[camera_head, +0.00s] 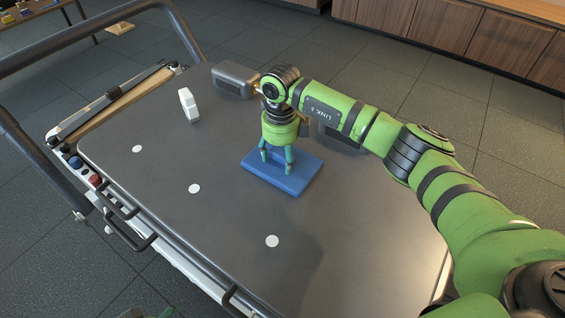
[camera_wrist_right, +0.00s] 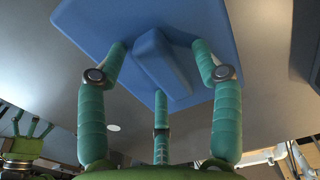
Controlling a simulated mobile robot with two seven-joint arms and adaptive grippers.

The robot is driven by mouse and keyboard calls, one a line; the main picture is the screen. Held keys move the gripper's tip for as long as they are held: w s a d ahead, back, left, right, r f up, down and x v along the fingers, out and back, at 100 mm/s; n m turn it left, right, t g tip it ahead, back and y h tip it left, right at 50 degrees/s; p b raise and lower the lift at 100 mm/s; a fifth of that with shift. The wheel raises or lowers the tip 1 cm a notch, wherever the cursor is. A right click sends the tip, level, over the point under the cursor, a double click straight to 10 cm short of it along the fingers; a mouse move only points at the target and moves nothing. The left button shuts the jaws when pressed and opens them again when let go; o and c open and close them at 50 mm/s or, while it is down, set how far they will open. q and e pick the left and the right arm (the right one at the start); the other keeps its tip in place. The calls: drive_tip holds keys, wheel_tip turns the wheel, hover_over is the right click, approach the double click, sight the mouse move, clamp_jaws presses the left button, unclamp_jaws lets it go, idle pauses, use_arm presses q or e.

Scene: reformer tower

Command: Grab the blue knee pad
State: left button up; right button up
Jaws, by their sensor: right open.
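The blue knee pad (camera_head: 286,182) lies flat on the dark grey table top, right of the middle. In the right wrist view the pad (camera_wrist_right: 90,22) shows a raised block on its face. My right gripper (camera_head: 277,163) points down over the pad. In the right wrist view its three fingers (camera_wrist_right: 160,62) are apart around the raised block. I cannot tell whether the fingertips touch it. My left gripper (camera_wrist_right: 30,128) shows small at the left of the right wrist view, its fingers spread and empty.
The table (camera_head: 190,240) has a dark raised rail on the left and handles at the near edge. A white upright object (camera_head: 188,105) and a grey box-like block (camera_head: 235,79) stand towards the back. Several white discs dot the left side. The near table surface is clear.

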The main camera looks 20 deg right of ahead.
drive_tip(key=c, duration=1.3)
